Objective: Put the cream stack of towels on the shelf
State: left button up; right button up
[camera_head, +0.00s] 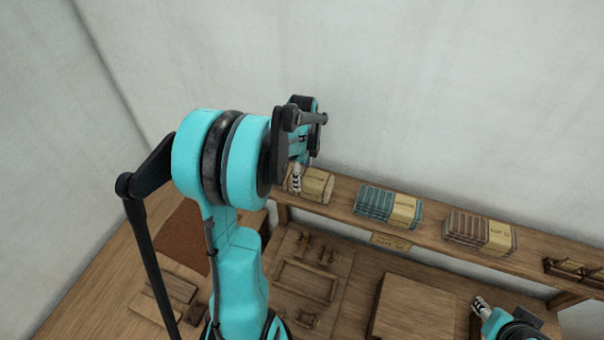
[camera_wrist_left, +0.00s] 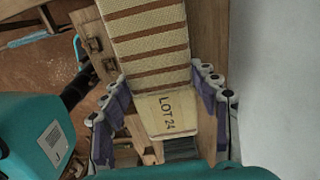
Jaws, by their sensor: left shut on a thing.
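The cream stack of towels (camera_wrist_left: 150,45) has brown stripes and a paper band marked LOT 24. In the wrist view it lies between the two fingers of my left gripper (camera_wrist_left: 162,100), which is shut on it. In the head view the stack (camera_head: 318,186) shows at the left end of the wooden shelf (camera_head: 340,208), partly hidden by my left gripper (camera_head: 297,178). I cannot tell whether it rests on the shelf or hangs just above it. My right gripper (camera_head: 482,304) is at the lower right, small and partly cut off; its jaws are unclear.
A teal stack (camera_head: 375,202) and a brown stack (camera_head: 465,228) stand on the shelf to the right. A dark wooden rack (camera_head: 575,270) is at its far right. Bare shelf lies between the stacks. A wooden block (camera_head: 412,308) stands below. The pale wall is close behind.

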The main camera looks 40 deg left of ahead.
aim_at(302, 174)
pick_arm(q)
jog(key=o, duration=0.9)
jog(key=shift+f, duration=0.15)
jog(key=o, duration=0.4)
jog(key=shift+w, duration=0.1)
jog(key=shift+c, duration=0.2)
jog(key=shift+r, duration=0.45)
notch_tip(302, 174, up, 11)
jog(key=s+d+n+t, duration=0.2)
jog(key=s+d+n, duration=0.1)
jog(key=d, duration=0.4)
jog(key=s+d+f+n+t, duration=0.1)
jog(key=s+d+n+t, duration=0.1)
jog(key=s+d+n, duration=0.2)
jog(key=s+d+f+n+t, duration=0.1)
jog(key=s+d+n+t, duration=0.2)
jog(key=d+n, duration=0.4)
jog(key=d, duration=0.3)
jog(key=shift+s, duration=0.35)
jog(key=shift+a+f, duration=0.1)
jog(key=shift+f, duration=0.05)
